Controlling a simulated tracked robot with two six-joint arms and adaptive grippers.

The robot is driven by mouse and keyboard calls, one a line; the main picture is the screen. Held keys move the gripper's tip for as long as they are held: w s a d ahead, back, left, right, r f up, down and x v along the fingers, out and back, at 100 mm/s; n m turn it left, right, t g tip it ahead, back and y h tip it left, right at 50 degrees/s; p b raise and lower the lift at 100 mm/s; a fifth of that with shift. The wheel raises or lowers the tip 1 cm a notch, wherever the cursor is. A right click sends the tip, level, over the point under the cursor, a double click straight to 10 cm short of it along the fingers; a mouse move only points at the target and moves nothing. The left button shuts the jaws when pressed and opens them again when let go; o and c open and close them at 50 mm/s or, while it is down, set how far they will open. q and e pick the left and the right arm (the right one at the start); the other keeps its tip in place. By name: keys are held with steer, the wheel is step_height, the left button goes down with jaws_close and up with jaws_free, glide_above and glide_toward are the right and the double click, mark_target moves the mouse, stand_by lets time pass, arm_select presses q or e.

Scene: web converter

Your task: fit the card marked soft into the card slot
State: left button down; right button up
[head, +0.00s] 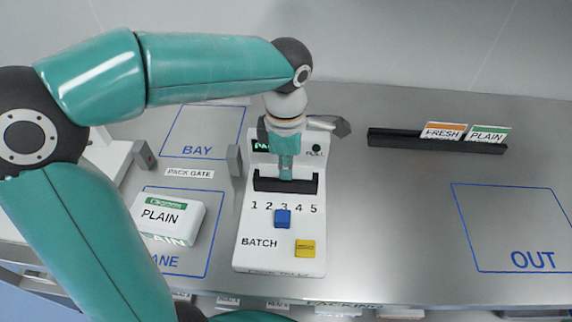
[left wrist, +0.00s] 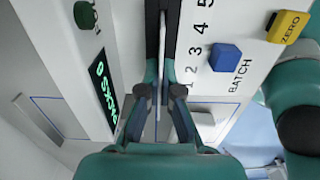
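The white machine (head: 250,225) stands upright in the middle of the table, with the black card slot (head: 262,185) across its upper part. My left gripper (head: 285,177) points down at the middle of the slot. In the left wrist view its fingertips (left wrist: 160,82) are close together on either side of the slot's narrow gap, with a thin pale strip between them. I cannot tell whether that strip is a card's edge or whether the fingers press on it. No card marked soft can be read in either view. My right gripper is out of view.
A black rack (head: 390,138) at the back right holds a FRESH card (head: 443,131) and a PLAIN card (head: 488,134). A PLAIN pack (head: 165,214) lies left of the machine. Blue (head: 283,218) and yellow (head: 305,248) buttons sit below the slot. The OUT area (head: 510,225) is clear.

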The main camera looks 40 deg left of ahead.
arm_select(q)
steer(key=shift+f, duration=0.2)
steer(key=c, duration=1.3)
jaws_free()
steer(key=shift+r, duration=0.1)
steer(key=shift+r, duration=0.1)
steer(key=shift+r, duration=0.2)
step_height(320, 180, up, 12)
steer(key=shift+f+p, duration=0.15)
steer(key=shift+p, duration=0.5)
